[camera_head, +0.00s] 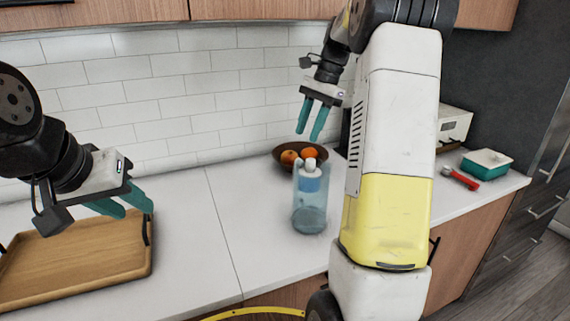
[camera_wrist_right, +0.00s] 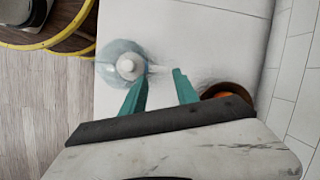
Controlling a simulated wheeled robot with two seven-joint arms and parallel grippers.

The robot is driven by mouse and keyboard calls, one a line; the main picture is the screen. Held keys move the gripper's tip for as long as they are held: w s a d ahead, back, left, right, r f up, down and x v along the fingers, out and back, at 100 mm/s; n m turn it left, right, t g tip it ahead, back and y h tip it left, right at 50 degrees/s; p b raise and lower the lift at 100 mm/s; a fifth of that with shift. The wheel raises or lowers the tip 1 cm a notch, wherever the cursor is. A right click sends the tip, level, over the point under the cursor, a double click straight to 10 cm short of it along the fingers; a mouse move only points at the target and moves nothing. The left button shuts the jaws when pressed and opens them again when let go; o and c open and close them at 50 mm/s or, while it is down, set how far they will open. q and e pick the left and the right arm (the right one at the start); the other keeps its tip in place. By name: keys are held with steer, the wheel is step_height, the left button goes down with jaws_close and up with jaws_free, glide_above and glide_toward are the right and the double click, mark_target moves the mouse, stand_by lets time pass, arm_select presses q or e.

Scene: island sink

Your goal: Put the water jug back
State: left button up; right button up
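The water jug (camera_head: 310,202) is a translucent blue bottle with a white top. It stands upright on the white counter, in front of the fruit bowl. In the right wrist view the jug (camera_wrist_right: 124,64) is seen from above, just beyond the fingertips. My right gripper (camera_head: 312,136) is open and empty, above and behind the jug, with its teal fingers pointing down; its fingers also show in the right wrist view (camera_wrist_right: 160,80). My left gripper (camera_head: 140,212) is over the wooden tray at the left; its fingers are apart and nothing is between them.
A wooden tray (camera_head: 70,262) with dark handles lies on the counter at the left. A brown bowl (camera_head: 286,163) of oranges stands behind the jug. A teal-and-white container (camera_head: 487,163) and a red-handled item (camera_head: 464,180) lie at the right. Counter between tray and jug is clear.

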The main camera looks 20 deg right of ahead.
steer(key=s+a+r+n+t+h, duration=0.1)
steer(key=s+a+r+n+t, duration=0.2)
steer(key=s, duration=0.4)
steer(key=s+a+r+n, duration=0.1)
steer(key=s+a+n, duration=0.25)
steer(key=s, duration=0.25)
steer(key=s+a+f+n+t, duration=0.1)
steer(key=s+a+f+n, duration=0.1)
steer(key=s, duration=0.3)
steer(key=s+a+f+n+t, duration=0.2)
steer(key=s+n, duration=0.2)
steer(key=s, duration=0.2)
steer(key=shift+a+f+t+h, duration=0.2)
steer(key=shift+a+t+h, duration=0.1)
